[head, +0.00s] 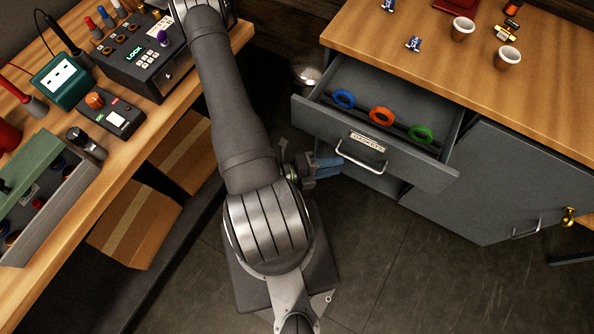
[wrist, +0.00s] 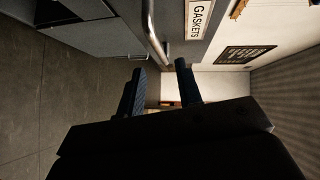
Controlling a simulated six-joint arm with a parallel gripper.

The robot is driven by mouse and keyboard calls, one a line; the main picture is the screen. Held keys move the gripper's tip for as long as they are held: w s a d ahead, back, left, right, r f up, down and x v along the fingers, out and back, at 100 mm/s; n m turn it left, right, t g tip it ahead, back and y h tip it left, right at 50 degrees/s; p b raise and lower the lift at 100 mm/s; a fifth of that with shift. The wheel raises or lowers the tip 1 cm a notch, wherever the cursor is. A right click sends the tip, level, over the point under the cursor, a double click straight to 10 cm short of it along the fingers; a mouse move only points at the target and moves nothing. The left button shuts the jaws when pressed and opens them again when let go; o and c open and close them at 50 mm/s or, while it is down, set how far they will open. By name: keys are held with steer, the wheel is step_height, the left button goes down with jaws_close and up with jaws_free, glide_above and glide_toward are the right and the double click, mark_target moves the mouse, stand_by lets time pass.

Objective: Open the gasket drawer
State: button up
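The gasket drawer (head: 375,148) stands pulled out of the grey cabinet in the head view. A blue gasket (head: 344,99), an orange gasket (head: 382,117) and a green gasket (head: 421,134) lie inside it. Its front bears a "GASKETS" label (head: 367,143) and a metal handle (head: 361,161). My gripper (head: 330,168) is just left of the handle in the head view. In the wrist view its two dark fingers (wrist: 160,85) are apart with a gap between them. The handle (wrist: 152,35) runs down beyond the fingertips there, and I see nothing gripped.
A lower cabinet door (head: 500,185) with its own handle is right of the drawer. The wooden counter (head: 500,90) above holds cups and small packets. A workbench (head: 150,120) with devices lines the left side. Dark floor (head: 375,260) is free below the cabinet.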

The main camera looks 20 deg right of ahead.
steer(key=a+r, duration=0.1)
steer(key=a, duration=0.8)
steer(key=shift+a+r, duration=0.2)
steer(key=shift+a, duration=0.05)
stand_by(0.6)
